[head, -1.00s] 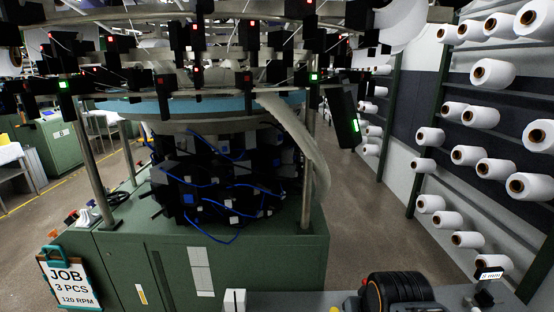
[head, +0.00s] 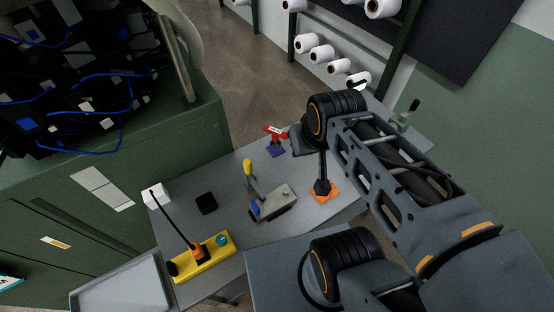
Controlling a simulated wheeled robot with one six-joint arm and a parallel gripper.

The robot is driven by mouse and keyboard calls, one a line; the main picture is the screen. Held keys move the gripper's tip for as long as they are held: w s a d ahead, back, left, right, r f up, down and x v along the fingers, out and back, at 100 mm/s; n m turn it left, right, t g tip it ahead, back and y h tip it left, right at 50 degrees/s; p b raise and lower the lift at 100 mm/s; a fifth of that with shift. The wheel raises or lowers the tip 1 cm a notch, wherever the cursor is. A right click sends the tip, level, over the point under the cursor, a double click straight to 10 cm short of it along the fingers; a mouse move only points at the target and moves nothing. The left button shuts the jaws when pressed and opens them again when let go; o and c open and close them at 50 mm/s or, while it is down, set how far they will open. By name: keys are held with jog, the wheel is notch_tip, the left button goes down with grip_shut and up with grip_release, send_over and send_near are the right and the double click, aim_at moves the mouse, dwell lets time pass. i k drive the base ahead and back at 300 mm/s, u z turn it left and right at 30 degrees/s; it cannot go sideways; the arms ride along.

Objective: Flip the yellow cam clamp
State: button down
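The yellow lever (head: 248,169) stands up at the left end of a grey block-shaped fixture (head: 278,202) with a blue part at its front end. This is the likeliest cam clamp. It sits on the grey worktable (head: 226,225), near the middle. My arm rises from the lower right and bends at the elbow, to the right of this fixture.
A yellow block (head: 218,262) with an orange piece and a black rod stands front left. A black pad (head: 206,204) lies left.

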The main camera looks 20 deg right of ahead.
aim_at(248, 169)
jog(key=z, duration=0.75)
jog(key=k, duration=0.9)
jog(key=u, duration=1.1)
jog(key=i, duration=0.35)
